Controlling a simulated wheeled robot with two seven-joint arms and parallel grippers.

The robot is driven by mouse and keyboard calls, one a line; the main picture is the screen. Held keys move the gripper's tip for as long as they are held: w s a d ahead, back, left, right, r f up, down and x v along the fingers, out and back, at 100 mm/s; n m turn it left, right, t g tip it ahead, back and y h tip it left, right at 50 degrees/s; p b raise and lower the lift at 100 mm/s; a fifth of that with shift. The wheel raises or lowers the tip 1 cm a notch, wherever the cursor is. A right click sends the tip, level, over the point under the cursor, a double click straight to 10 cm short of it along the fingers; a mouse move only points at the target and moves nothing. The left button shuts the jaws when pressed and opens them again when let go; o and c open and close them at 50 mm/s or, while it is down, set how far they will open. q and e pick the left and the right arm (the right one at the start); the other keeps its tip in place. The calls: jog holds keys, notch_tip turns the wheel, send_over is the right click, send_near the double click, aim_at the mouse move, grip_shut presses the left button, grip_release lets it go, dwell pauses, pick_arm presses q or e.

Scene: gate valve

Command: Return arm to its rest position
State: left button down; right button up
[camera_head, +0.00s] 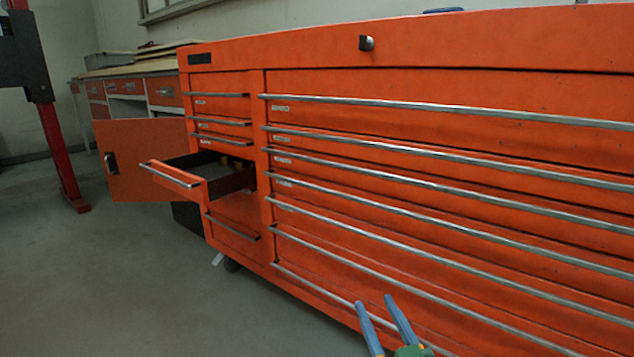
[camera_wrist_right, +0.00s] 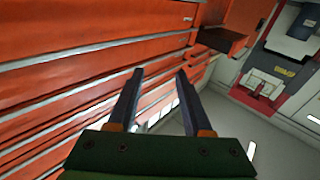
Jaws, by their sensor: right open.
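My right gripper (camera_head: 379,316) shows at the bottom of the head view, with two blue fingers spread apart and nothing between them. It is in front of the lower drawers of an orange tool cabinet (camera_head: 450,88). In the right wrist view the gripper (camera_wrist_right: 158,74) also has its two dark fingers apart and empty. I cannot tell how far the fingertips are from the cabinet front. My left gripper is in neither view.
One small cabinet drawer (camera_head: 178,178) at the left stands pulled out. Beyond it are an orange panel (camera_head: 140,160), a workbench (camera_head: 130,68) and a red post (camera_head: 60,150). The grey floor (camera_head: 110,280) at the left is clear.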

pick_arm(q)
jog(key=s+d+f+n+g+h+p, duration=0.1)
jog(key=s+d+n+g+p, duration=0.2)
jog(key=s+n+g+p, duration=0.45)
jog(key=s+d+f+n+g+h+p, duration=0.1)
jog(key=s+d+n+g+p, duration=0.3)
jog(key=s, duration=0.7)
pick_arm(e)
jog(key=s+d+f+m+g+h+b, duration=0.1)
jog(key=s+d+f+g+h, duration=0.15)
jog(key=s+f+g, duration=0.6)
jog(key=s+d+f+g+h+b, duration=0.1)
jog(key=s+d+f+g, duration=0.35)
jog(key=s+f, duration=0.75)
pick_arm(q)
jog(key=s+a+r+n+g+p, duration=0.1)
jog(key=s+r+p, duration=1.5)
jog(key=p, duration=2.1)
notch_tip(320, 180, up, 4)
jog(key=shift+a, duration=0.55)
pick_arm(e)
jog(key=s+d+r+g, duration=0.2)
jog(key=s+r+g, duration=0.2)
jog(key=s+r, duration=1.3)
notch_tip(320, 180, up, 2)
jog(key=shift+s+g+h, duration=0.2)
jog(key=shift+g+h, duration=0.2)
jog(key=shift+h, duration=0.05)
